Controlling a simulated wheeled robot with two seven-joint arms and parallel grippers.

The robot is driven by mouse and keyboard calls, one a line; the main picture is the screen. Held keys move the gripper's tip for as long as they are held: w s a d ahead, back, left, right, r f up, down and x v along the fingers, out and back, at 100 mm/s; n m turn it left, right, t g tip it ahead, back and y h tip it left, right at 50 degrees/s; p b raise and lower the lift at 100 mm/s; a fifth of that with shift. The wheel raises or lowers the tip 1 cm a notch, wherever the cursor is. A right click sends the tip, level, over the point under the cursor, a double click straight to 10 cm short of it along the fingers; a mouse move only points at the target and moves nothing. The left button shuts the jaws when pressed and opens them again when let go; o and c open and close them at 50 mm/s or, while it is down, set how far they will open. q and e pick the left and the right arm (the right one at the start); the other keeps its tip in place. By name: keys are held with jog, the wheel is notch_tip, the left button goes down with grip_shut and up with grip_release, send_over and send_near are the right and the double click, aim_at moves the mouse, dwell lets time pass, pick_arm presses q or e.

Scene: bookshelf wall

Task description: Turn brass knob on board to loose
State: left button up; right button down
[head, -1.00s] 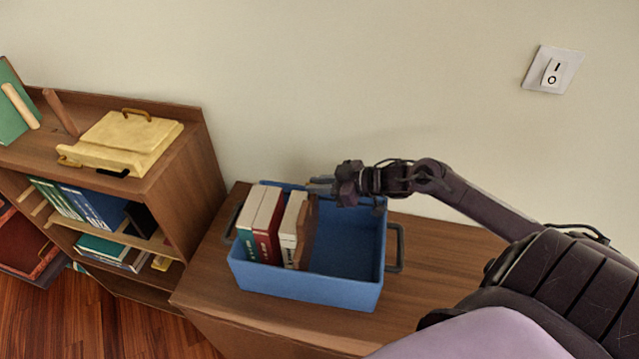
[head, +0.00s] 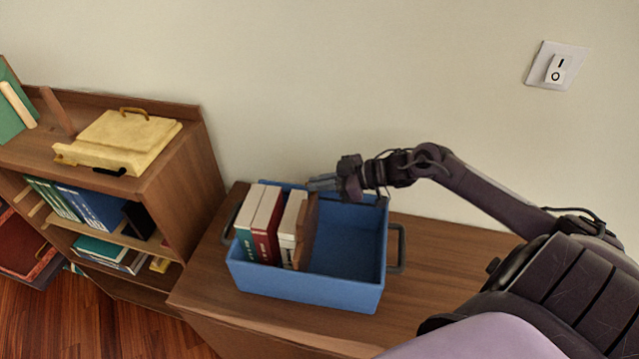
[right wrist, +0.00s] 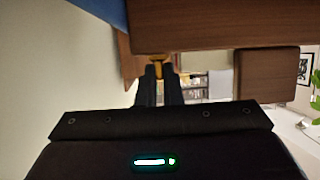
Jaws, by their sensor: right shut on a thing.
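A blue bin (head: 308,289) stands on the low wooden cabinet. A thin brown board (head: 306,240) stands in it, right of the books. My right gripper (head: 322,184) is at the board's top rear, reaching in from the right. In the right wrist view, a small brass-yellow knob (right wrist: 158,66) shows between the tips of its dark fingers (right wrist: 158,82), which are shut on it. Brown wood surfaces lie close around it there; I cannot tell which belongs to the board. The knob is hidden in the head view. My left gripper is not in view.
White and red books (head: 267,224) fill the bin's left half; its right half is empty. Bare cabinet top (head: 440,262) lies right of the bin. A bookcase (head: 187,190) with a yellow case (head: 125,140) stands left. A switch (head: 556,68) is on the wall.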

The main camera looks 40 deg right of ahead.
jog(key=c, duration=1.9)
grip_release()
jog(key=shift+s+d, duration=0.1)
jog(key=shift+d, duration=0.05)
jog(key=shift+v, duration=3.8)
